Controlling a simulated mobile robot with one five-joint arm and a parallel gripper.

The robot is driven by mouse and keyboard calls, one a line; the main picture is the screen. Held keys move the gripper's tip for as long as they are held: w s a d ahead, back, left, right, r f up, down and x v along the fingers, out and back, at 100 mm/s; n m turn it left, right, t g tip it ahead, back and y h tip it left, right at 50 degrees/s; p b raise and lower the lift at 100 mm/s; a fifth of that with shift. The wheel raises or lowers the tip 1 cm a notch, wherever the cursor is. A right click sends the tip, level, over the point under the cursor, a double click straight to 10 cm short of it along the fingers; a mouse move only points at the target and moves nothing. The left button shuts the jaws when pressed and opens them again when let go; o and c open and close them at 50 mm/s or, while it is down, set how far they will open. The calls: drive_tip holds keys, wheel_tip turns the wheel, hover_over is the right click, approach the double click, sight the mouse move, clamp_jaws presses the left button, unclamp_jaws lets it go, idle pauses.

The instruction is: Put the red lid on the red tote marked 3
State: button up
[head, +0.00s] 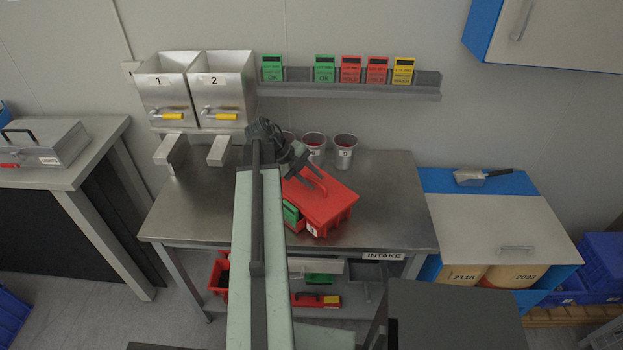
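A flat red lid (322,204) with a bar handle shows over a red tote (340,222) on the steel table. The tote stands at an angle and bears a white label (312,231), too small to read. I cannot tell whether the lid rests fully on the rim or sits just above it. My dark gripper (296,172) is at the far left end of the lid, close to its handle. Its fingertips are small and partly hidden by my arm, so I cannot tell whether they grip the handle.
A green container (291,214) is beside the tote's left side. Several metal cups (344,152) stand behind. Two steel bins marked 1 (163,92) and 2 (222,92) are at the back left. The table's right part, by the INTAKE label (383,256), is clear.

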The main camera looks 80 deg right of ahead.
drive_tip(key=shift+r, duration=0.1)
drive_tip(key=p+v, duration=0.6)
drive_tip(key=v, duration=0.1)
drive_tip(key=shift+w+r, duration=0.25)
drive_tip(key=shift+w, duration=0.05)
drive_tip(key=shift+a, duration=0.1)
